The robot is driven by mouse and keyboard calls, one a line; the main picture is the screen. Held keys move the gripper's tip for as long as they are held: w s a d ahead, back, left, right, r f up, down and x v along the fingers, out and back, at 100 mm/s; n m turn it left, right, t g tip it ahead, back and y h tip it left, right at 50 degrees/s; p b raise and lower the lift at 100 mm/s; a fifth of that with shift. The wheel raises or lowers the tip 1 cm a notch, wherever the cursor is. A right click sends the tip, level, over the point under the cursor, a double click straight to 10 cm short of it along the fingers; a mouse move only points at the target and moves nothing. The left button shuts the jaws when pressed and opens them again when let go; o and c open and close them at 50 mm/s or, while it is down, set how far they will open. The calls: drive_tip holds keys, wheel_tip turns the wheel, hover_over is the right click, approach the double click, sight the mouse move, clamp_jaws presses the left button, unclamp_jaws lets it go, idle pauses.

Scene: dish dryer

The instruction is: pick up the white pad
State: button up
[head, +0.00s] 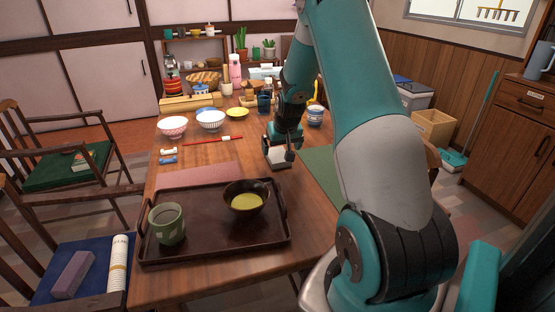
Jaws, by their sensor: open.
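A small pale, flat thing, seemingly the white pad (276,161), shows on the wooden table at my gripper's fingertips. My gripper (279,154) is open and points down over it, right of the table's middle. The dark fingers and wrist hide part of the pale thing. I cannot tell whether the fingers touch it.
A dark tray (200,254) with a green cup (167,224) and a dark bowl (246,197) is in front. A pink mat (199,174), a green mat (322,170) and a red stick (205,141) lie nearby. Bowls stand behind.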

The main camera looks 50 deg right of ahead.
sight(278, 156)
drive_tip(key=x, duration=0.5)
drive_tip(key=shift+w, duration=0.1)
drive_tip(key=c, duration=1)
drive_tip(key=shift+r, duration=0.1)
wheel_tip(278, 156, up, 20)
drive_tip(key=p, duration=0.1)
drive_tip(key=shift+p, duration=0.3)
drive_tip(key=shift+o, duration=0.8)
